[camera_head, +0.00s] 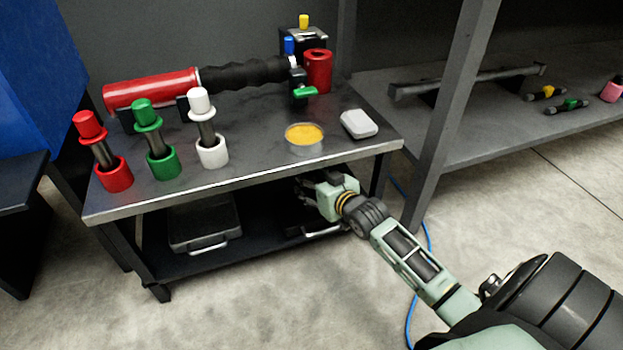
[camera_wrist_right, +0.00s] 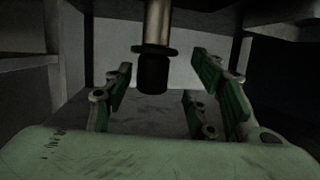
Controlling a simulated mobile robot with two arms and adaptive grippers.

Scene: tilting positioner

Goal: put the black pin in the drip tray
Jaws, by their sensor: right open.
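In the right wrist view a black pin (camera_wrist_right: 153,72), with a black head, a collar and a pale metal shaft, points head-down in the picture. It appears between the open fingers of my right gripper (camera_wrist_right: 165,96), with no clear contact. In the head view my right gripper (camera_head: 310,186) is low at the table's front edge; I cannot make out the black pin there. Two shallow grey trays with handles lie on the lower shelf, a left one (camera_head: 203,222) and a right one (camera_head: 318,229) partly behind my gripper. I cannot tell which is the drip tray. My left gripper is out of view.
The table top (camera_head: 255,170) holds a red pin (camera_head: 88,124), a green pin (camera_head: 146,113) and a white pin (camera_head: 200,103) in matching sockets. A yellow-filled dish (camera_head: 304,137) and a pale box (camera_head: 359,124) stand near the right front. A post (camera_head: 452,105) rises to the right.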

